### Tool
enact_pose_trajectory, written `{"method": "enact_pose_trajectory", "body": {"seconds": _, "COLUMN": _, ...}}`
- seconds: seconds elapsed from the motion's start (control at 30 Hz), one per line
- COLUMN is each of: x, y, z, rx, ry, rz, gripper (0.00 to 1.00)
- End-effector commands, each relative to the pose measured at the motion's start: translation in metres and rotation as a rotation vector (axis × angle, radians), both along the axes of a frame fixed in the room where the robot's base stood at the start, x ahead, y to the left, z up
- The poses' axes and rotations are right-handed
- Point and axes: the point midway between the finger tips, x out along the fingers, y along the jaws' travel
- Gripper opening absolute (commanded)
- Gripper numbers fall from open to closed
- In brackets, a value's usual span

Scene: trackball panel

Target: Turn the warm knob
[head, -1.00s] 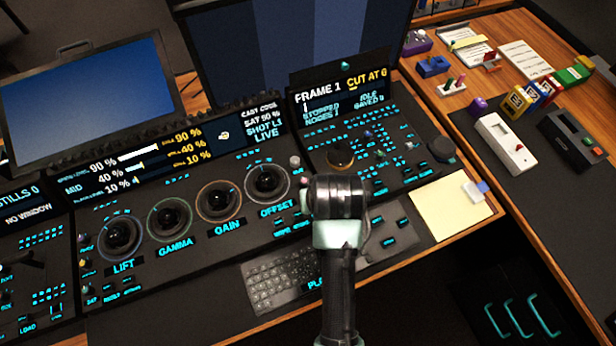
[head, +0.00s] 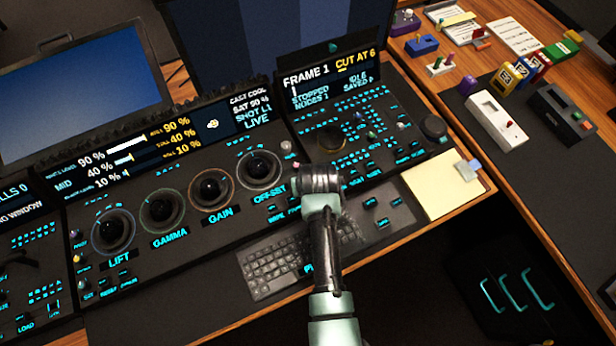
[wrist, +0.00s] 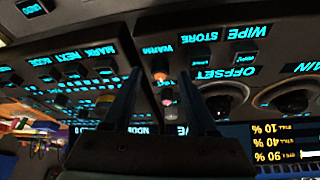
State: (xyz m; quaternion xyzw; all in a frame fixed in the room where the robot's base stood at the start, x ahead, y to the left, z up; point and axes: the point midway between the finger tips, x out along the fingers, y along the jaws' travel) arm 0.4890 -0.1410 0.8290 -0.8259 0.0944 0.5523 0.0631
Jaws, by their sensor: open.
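In the wrist view, which shows the panel upside down, the warm knob (wrist: 160,69) is a small, pale orange, lit knob beside the WARM label. My gripper (wrist: 160,80) is open, with one dark finger to each side of the knob in the picture. Nothing is held between the fingers. I cannot tell whether either finger touches the knob or how far above the panel they are. In the head view my gripper (head: 318,176) is over the panel, right of the OFFSET trackball, and hides its own fingertips and the warm knob area.
The OFFSET trackball (head: 259,170) is close on the left, with the GAIN trackball (head: 212,189) further left. Another small knob (wrist: 167,101) lies between the fingers in the wrist view. A keyboard (head: 272,265) is in front. A yellow note (head: 442,184) lies right.

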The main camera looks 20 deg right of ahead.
Motion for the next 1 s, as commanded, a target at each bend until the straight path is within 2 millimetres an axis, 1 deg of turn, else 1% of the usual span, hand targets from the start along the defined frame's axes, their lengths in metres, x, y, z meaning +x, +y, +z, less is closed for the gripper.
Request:
{"method": "enact_pose_trajectory", "body": {"seconds": 0.13, "x": 0.0020, "y": -0.0005, "z": -0.0042, "rx": 0.000, "ry": -0.001, "rz": 0.000, "gripper": 0.58}}
{"method": "enact_pose_trajectory", "body": {"seconds": 0.37, "x": 0.0021, "y": -0.0004, "z": -0.0043, "rx": 0.000, "ry": -0.001, "rz": 0.000, "gripper": 0.58}}
{"method": "enact_pose_trajectory", "body": {"seconds": 0.47, "x": 0.0021, "y": -0.0004, "z": -0.0043, "rx": 0.000, "ry": -0.001, "rz": 0.000, "gripper": 0.42}}
{"method": "enact_pose_trajectory", "body": {"seconds": 0.6, "x": 0.0020, "y": -0.0003, "z": -0.0043, "rx": 0.000, "ry": -0.001, "rz": 0.000, "gripper": 0.16}}
{"method": "enact_pose_trajectory", "body": {"seconds": 0.7, "x": 0.0020, "y": -0.0003, "z": -0.0043, "rx": 0.000, "ry": -0.001, "rz": 0.000, "gripper": 0.00}}
{"method": "enact_pose_trajectory", "body": {"seconds": 1.0, "x": 0.0018, "y": -0.0001, "z": -0.0041, "rx": 0.000, "ry": 0.000, "rz": -0.005, "gripper": 0.00}}
